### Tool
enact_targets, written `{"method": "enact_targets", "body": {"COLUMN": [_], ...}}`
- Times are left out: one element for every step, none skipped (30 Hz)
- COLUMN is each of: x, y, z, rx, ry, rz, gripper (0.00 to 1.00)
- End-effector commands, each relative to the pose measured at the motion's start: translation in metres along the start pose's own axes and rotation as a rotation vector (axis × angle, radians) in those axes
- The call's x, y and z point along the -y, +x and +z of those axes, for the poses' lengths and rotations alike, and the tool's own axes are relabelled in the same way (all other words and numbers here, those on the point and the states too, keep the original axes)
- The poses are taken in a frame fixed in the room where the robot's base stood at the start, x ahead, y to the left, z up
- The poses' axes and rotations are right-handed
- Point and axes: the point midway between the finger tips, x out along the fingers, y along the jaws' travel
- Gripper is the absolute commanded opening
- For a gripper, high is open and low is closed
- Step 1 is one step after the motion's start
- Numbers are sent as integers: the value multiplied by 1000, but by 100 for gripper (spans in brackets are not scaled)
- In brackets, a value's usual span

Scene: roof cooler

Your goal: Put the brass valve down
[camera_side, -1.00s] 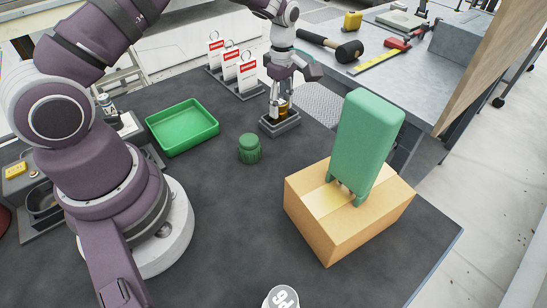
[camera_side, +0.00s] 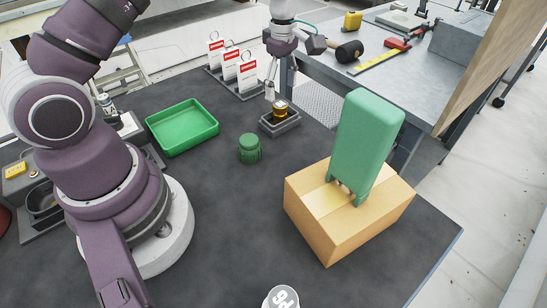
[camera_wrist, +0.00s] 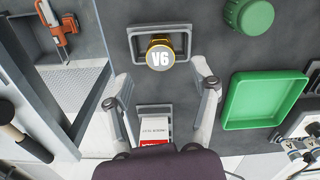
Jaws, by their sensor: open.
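The brass valve (camera_side: 281,107) stands upright in a small grey holder (camera_side: 268,125) on the dark table. In the wrist view the valve (camera_wrist: 160,53) shows a round top marked V6, and the grey holder (camera_wrist: 137,31) surrounds it. My gripper (camera_side: 271,90) is above and just behind the valve in the side view, apart from it. In the wrist view my gripper (camera_wrist: 166,92) has its two fingers spread wide, with nothing between them, and the valve lies beyond the tips.
A green knob-like cap (camera_side: 250,149) stands beside the holder, and a green tray (camera_side: 182,127) lies to the left. Several tag stands (camera_side: 230,62) are behind. A cardboard box (camera_side: 350,210) bearing a green block (camera_side: 366,140) is at right.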

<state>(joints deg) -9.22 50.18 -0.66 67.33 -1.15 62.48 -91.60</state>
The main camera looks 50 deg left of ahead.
Motion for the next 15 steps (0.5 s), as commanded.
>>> {"method": "enact_targets", "body": {"x": [-2, -1, -2, -2, -1, -1, -1, -1, -1, -1, 0, 0, 2, 4, 8], "y": [-15, -24, -34, -42, -49, -57, -62, -67, -72, -75, -77, -81, -84, -89, -98], "z": [0, 0, 0, 0, 0, 0, 0, 0, 0, 0, 0, 0, 1, 2, 3], "rx": [1, 1, 1, 1, 1, 1, 0, 0, 0, 0, 0, 0, 0, -1, -4], "ry": [-1, -1, -1, -1, -1, -1, 0, 0, 0, 0, 0, 10, 29, 60, 122], "rz": [9, 8, 8, 8, 7, 6, 6, 6, 5, 4, 3, 5, 10, 20, 38], "gripper": [60, 60, 60, 60, 60, 60, 60, 60, 60, 60, 60, 60, 60, 60, 60]}}
